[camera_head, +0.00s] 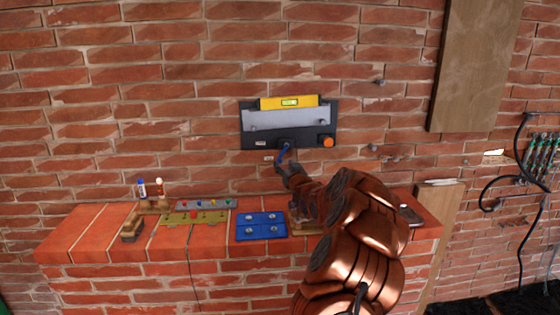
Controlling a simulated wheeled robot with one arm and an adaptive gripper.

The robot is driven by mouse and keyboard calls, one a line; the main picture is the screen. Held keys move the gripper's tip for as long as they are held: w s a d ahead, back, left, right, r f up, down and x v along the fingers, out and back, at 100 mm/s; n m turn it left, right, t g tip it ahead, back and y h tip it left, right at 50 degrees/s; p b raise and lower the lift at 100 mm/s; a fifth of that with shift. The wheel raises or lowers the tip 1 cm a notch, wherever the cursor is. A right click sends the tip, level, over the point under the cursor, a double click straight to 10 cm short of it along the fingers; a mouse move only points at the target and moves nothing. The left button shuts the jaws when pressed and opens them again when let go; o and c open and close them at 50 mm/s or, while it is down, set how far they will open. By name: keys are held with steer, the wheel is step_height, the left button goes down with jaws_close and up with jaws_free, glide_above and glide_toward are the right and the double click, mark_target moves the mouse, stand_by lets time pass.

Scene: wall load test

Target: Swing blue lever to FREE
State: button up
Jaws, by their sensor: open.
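The blue lever (283,153) is a short thin bar on the lower middle of a dark wall unit (247,134). It slants down and to the left. My gripper (284,167) is open just below the lever and very close to it. I cannot tell whether they touch. Small pale labels (268,157) sit left of the lever, but their words are too small to read. Part of the lever's lower end is hidden by my gripper.
A yellow level (270,103) lies atop the unit's grey plate (289,117). An orange knob (328,141) is at its lower right. A brick ledge (75,232) below holds a blue tray (261,217) and small parts. A wooden board (474,65) and cables (521,150) are on the right.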

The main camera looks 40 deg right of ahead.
mark_target(281, 161)
steer(key=shift+p+x, duration=0.75)
steer(key=shift+x, duration=1.9)
steer(key=shift+c, duration=0.3)
